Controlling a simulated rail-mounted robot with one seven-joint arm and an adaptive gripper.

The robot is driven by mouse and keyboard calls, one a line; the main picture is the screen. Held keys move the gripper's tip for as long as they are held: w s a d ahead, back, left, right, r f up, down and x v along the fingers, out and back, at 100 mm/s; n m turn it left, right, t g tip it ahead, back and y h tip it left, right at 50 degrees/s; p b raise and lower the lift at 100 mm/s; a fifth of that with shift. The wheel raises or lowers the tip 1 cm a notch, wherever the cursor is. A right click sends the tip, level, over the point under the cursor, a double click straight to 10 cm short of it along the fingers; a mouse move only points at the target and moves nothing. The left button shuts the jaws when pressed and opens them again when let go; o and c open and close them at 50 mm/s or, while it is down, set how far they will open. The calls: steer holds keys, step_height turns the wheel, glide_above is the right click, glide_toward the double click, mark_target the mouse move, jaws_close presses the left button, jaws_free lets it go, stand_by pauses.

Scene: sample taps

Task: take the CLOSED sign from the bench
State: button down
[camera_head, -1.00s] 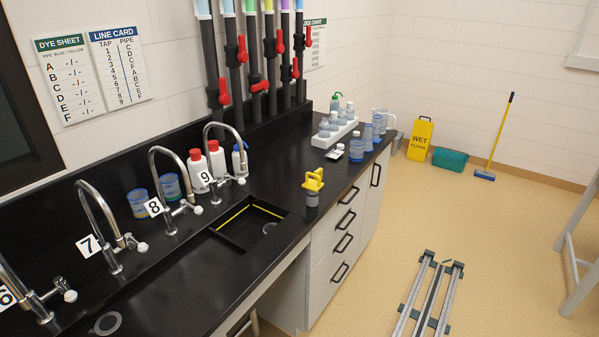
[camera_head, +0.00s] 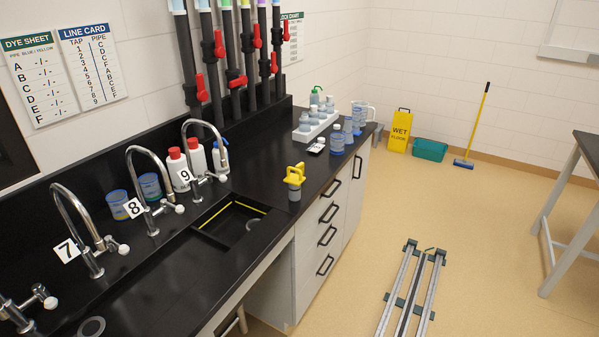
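No CLOSED sign can be made out in this view. The black bench (camera_head: 172,283) runs along the left wall, with its sink and taps. Tap tags 7 (camera_head: 66,250), 8 (camera_head: 133,208) and 9 (camera_head: 184,175) hang at the curved taps. A yellow-topped grey object (camera_head: 295,182) stands upright at the bench's front edge beside the sink. My gripper is not in view.
Blue-marked beakers (camera_head: 118,205), red-capped white bottles (camera_head: 177,167) and a white bottle rack (camera_head: 317,125) stand on the bench. A yellow WET FLOOR sign (camera_head: 399,131), teal bin (camera_head: 430,150) and squeegee (camera_head: 477,125) are by the far wall. Rails (camera_head: 412,290) lie on open floor.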

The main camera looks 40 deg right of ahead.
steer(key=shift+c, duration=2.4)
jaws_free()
